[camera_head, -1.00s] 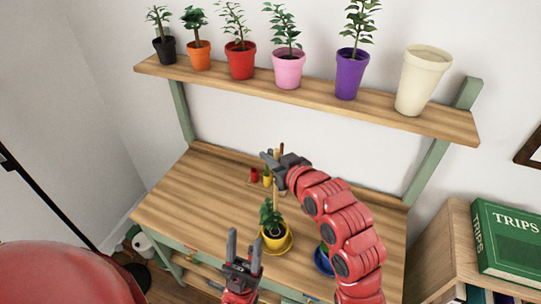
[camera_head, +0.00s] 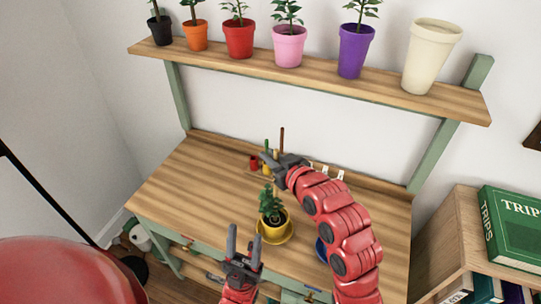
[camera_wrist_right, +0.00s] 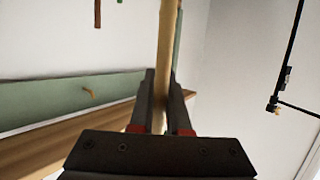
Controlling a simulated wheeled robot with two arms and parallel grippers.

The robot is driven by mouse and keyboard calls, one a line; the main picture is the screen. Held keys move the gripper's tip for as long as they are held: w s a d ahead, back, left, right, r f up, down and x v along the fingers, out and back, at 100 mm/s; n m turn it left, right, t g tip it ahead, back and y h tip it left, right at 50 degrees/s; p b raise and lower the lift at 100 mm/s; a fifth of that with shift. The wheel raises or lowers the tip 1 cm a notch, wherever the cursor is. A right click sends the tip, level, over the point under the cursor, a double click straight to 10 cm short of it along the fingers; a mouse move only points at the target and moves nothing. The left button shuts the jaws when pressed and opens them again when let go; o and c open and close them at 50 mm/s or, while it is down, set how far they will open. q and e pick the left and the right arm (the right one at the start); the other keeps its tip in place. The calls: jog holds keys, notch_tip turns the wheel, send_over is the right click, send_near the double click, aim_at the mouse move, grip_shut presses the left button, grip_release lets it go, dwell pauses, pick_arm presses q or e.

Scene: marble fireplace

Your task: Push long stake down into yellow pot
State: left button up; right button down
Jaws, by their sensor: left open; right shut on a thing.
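The yellow pot (camera_head: 272,235) stands on a yellow saucer (camera_head: 290,234) on the wooden table and holds a leafy green plant (camera_head: 271,205). My right gripper (camera_head: 267,160) is above and behind the pot in the head view. In the right wrist view its jaws (camera_wrist_right: 160,115) are shut on a long, pale wooden stake (camera_wrist_right: 168,45), which runs upward between the fingers. The stake's lower end is hidden there, and I cannot tell whether it touches the soil. My left gripper (camera_head: 244,236) is open and empty, at the table's front edge, left of the pot.
A small rack area at the back of the table holds a brown stake (camera_head: 282,140), a green stake (camera_head: 267,145) and a small red item (camera_head: 253,163). A blue pot (camera_head: 321,250) is partly behind my right arm. The table's left side is clear. Several pots line the shelf (camera_head: 300,76) above.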

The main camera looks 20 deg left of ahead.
jog(key=shift+f, duration=0.15)
jog(key=shift+f+b, duration=0.5)
jog(key=shift+b, duration=0.15)
jog(key=shift+f, duration=0.2)
dwell(0.3)
jog(key=shift+f+b, duration=0.4)
jog(key=shift+b, duration=0.25)
jog(key=shift+f, duration=0.2)
jog(key=shift+f+b, duration=0.45)
jog(key=shift+b, duration=0.15)
jog(key=shift+f, duration=0.15)
jog(key=shift+f+b, duration=0.45)
jog(key=shift+b, duration=0.1)
jog(key=shift+f, duration=0.15)
